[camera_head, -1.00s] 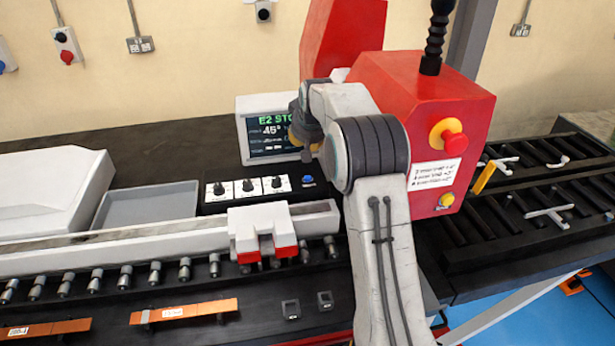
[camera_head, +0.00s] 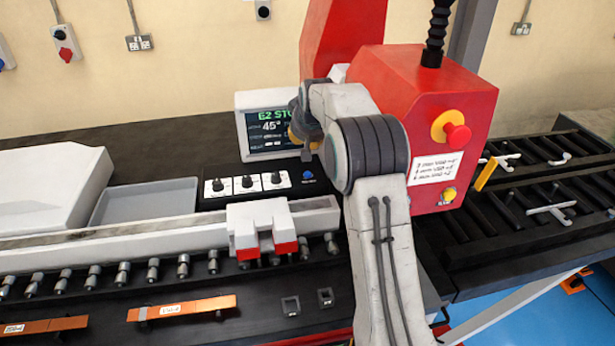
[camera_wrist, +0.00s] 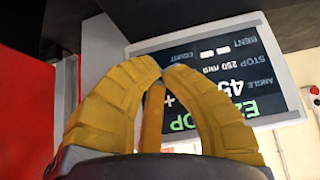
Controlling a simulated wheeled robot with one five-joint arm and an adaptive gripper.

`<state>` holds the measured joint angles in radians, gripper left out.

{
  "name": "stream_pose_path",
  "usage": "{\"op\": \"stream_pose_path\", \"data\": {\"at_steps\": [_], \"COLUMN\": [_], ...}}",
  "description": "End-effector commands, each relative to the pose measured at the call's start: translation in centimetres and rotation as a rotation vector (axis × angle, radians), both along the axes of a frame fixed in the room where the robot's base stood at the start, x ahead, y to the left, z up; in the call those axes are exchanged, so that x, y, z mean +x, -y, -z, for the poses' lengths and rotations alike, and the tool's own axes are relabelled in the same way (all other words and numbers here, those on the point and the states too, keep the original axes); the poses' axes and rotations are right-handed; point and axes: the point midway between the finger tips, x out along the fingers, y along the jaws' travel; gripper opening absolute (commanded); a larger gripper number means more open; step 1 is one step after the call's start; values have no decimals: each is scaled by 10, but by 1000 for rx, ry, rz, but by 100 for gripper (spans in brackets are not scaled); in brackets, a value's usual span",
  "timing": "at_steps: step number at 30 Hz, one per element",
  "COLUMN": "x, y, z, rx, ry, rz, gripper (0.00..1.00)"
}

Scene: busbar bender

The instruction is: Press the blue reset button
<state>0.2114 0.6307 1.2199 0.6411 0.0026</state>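The blue reset button (camera_head: 308,174) sits on a dark control panel, right of three knobs on white plates, in the head view. It does not show in the wrist view. My gripper (camera_head: 307,153) hangs just above the button in the head picture, in front of the screen's right edge; its height over the button is hard to judge. In the wrist view my gripper's yellow fingers (camera_wrist: 160,70) curve together with their tips meeting, and nothing shows between them. The screen (camera_wrist: 215,75) appears upside down behind them.
The screen (camera_head: 277,132) stands behind the panel. A red machine housing (camera_head: 440,110) with a red emergency stop (camera_head: 456,138) stands close right of my arm. A white clamp block (camera_head: 262,228) and rail lie in front of the panel. A grey tray (camera_head: 143,205) is left.

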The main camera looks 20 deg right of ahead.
Motion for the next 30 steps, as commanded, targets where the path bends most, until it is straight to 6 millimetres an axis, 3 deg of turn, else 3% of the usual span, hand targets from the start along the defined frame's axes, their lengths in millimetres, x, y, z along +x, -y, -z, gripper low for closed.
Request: {"op": "stream_pose_path", "data": {"at_steps": [15, 30], "x": [0, 0], "y": [0, 0], "z": [61, 70], "rx": [0, 0], "ry": [-1, 0], "rz": [0, 0], "gripper": [0, 0]}}
